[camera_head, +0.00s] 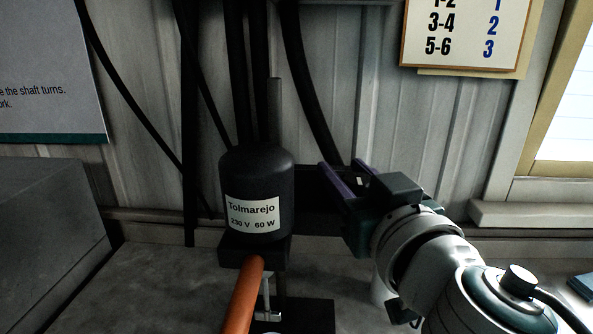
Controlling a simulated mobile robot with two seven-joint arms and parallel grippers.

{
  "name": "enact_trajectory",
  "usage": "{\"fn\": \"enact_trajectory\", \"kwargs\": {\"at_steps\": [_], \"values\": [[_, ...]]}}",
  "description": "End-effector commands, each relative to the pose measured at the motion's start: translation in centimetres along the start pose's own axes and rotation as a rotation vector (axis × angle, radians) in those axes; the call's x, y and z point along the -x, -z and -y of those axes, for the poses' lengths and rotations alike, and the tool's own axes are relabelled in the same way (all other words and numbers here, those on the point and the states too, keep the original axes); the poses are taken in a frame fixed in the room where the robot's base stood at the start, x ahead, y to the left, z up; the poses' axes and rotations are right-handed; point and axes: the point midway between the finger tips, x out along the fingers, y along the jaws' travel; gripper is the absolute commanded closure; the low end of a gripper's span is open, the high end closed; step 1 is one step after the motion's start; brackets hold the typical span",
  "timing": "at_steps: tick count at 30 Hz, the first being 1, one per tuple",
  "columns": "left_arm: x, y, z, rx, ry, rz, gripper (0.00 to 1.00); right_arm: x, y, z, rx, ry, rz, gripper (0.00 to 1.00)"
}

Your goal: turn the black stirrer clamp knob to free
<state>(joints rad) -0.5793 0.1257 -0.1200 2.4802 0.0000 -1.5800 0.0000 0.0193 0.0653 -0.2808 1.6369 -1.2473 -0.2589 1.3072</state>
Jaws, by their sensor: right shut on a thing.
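The black stirrer (258,171) stands upright left of centre, with a white label reading "Tolmarejo 230 V 60 W". A thin grey rod (274,110) rises behind its top. My right gripper (338,168) reaches in from the right, its purple fingers just right of the stirrer motor. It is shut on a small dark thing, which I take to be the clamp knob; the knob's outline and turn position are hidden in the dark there. My left gripper is not in view.
An orange bar (243,295) runs from the stirrer's lower block towards me. A dark base plate (306,316) lies below on the grey bench. A grey box (45,235) stands at the left. Black cables hang behind the stirrer, in front of the ribbed wall.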

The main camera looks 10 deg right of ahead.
Motion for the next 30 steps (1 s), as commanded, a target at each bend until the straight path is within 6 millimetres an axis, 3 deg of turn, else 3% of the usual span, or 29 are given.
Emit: {"fn": "enact_trajectory", "kwargs": {"at_steps": [1, 9, 20, 30], "values": [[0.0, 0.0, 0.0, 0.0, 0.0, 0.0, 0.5, 0.0, 0.0, 0.0, 0.0, 0.0, 0.0, 0.71], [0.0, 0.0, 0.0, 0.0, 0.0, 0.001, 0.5, 0.0, 0.0, 0.0, 0.0, 0.0, 0.0, 1.0], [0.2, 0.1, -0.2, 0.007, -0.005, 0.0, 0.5, 0.0, 0.1, 0.1, 0.0, 0.025, -0.001, 1.0], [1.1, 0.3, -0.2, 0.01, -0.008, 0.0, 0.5, 0.0, 0.3, 0.5, 0.005, 0.218, -0.002, 1.0]]}}
